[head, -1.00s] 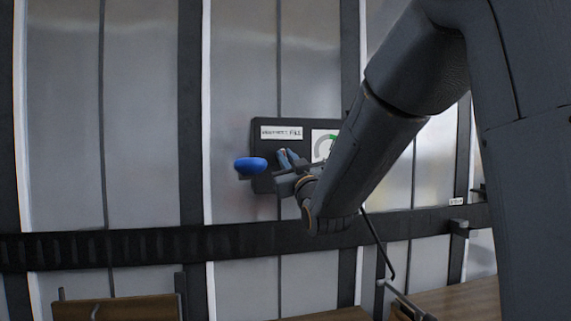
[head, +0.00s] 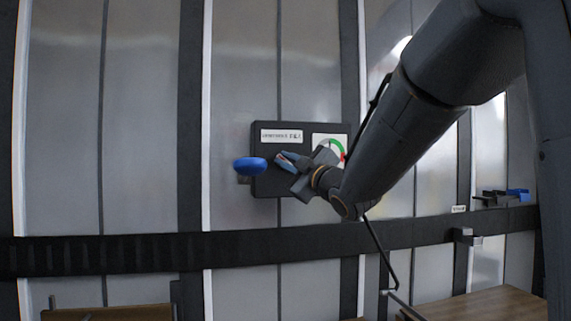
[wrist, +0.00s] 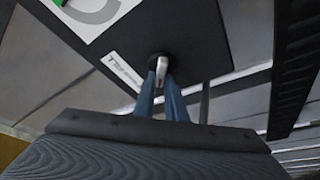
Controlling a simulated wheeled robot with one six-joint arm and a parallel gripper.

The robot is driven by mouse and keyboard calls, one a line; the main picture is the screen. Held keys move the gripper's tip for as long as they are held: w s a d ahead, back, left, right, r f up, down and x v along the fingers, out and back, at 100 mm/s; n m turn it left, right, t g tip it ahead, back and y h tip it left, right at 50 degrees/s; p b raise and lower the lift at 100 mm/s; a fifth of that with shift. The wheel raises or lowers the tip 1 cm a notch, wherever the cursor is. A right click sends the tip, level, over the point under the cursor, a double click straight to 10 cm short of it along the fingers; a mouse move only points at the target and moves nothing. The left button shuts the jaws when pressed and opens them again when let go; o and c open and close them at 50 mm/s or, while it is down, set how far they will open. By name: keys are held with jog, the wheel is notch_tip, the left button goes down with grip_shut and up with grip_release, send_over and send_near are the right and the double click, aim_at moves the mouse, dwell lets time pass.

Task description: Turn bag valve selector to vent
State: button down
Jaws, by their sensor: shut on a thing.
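The valve panel (head: 263,187) is a dark box on the grey door, with a white label (head: 281,136) and a dial (head: 329,146) with a green arc and a red mark. My gripper (head: 284,158) is at the panel's front, below the label. In the wrist view my gripper's blue fingers (wrist: 161,92) are shut on a small silver selector lever (wrist: 160,66), which sits on a dark round hub on the panel. In the head view the fingers mostly hide the lever. I cannot read which position it points to.
A blue rounded knob (head: 250,165) sticks out at the panel's left edge, close to my gripper. A dark horizontal rail (head: 120,250) runs below the panel. Dark and blue bins (head: 508,196) are at the far right. Wooden surfaces (head: 500,303) lie low in view.

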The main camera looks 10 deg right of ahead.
dwell(0.5)
jog(key=c, duration=1.8)
grip_release()
jog(key=v, duration=0.7)
jog(key=shift+s+b, duration=0.35)
jog(key=shift+b, duration=0.1)
jog(key=shift+d+f, duration=0.1)
